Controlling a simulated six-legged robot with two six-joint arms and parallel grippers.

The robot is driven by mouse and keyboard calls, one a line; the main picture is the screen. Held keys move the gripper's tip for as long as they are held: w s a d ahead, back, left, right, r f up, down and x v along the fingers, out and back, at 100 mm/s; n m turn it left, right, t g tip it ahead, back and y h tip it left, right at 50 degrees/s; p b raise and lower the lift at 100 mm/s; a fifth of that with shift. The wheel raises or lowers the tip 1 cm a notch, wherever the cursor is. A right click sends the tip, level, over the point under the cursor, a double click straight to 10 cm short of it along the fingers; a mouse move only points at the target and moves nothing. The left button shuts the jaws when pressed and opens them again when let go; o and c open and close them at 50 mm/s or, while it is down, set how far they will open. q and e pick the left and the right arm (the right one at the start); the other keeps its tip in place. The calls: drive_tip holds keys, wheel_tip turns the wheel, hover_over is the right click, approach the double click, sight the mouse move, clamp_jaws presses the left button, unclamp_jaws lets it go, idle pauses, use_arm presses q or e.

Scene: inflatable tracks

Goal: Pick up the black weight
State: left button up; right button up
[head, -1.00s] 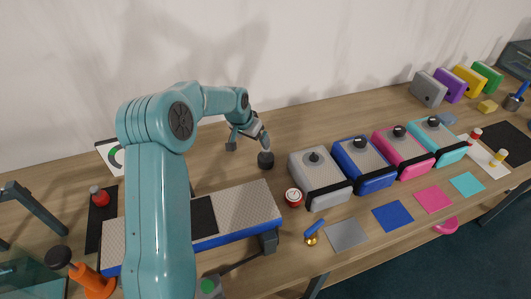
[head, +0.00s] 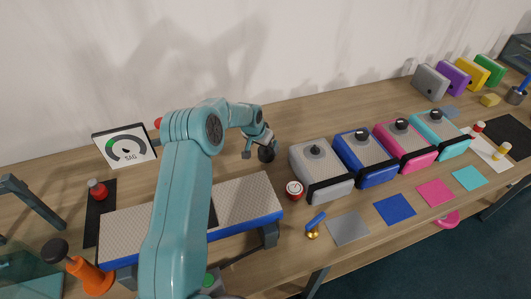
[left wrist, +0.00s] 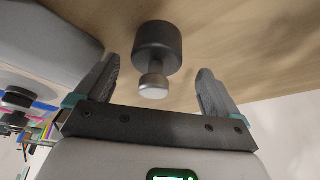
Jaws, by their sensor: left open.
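The black weight (left wrist: 157,45) is a dark cylinder with a narrow neck and a round knob, standing on the wooden table. In the left wrist view its knob lies between the two fingertips, with gaps on both sides. My left gripper (left wrist: 157,85) is open and empty around the knob, not touching it that I can see. In the head view the black weight (head: 267,154) is at the back of the table, partly hidden by my left gripper (head: 258,150). My right gripper is not in view.
A grey box (head: 318,188) stands right of the weight, with blue, pink and teal boxes beyond. A red-and-white round can (head: 294,189) and a long blue-edged track (head: 245,205) lie in front. A gauge sign (head: 125,146) stands at the back left.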

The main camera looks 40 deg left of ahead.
use_arm(q)
drive_tip(key=x, duration=0.3)
drive_tip(key=shift+w+d+b, duration=0.25)
drive_tip(key=shift+w+b, duration=0.1)
drive_tip(key=shift+b, duration=0.05)
drive_tip(key=shift+s, duration=0.1)
drive_tip(key=shift+s+r, duration=0.1)
drive_tip(key=shift+s, duration=0.05)
drive_tip(key=shift+a, duration=0.1)
drive_tip(key=shift+c, duration=1.2)
drive_tip(key=shift+w+f, duration=0.25)
drive_tip(key=c, duration=0.5)
drive_tip(key=shift+r, duration=0.15)
drive_tip(key=c, duration=1)
drive_tip(key=shift+a+r, duration=0.15)
drive_tip(key=shift+r, duration=0.05)
clamp_jaws()
drive_tip(key=shift+f, duration=0.1)
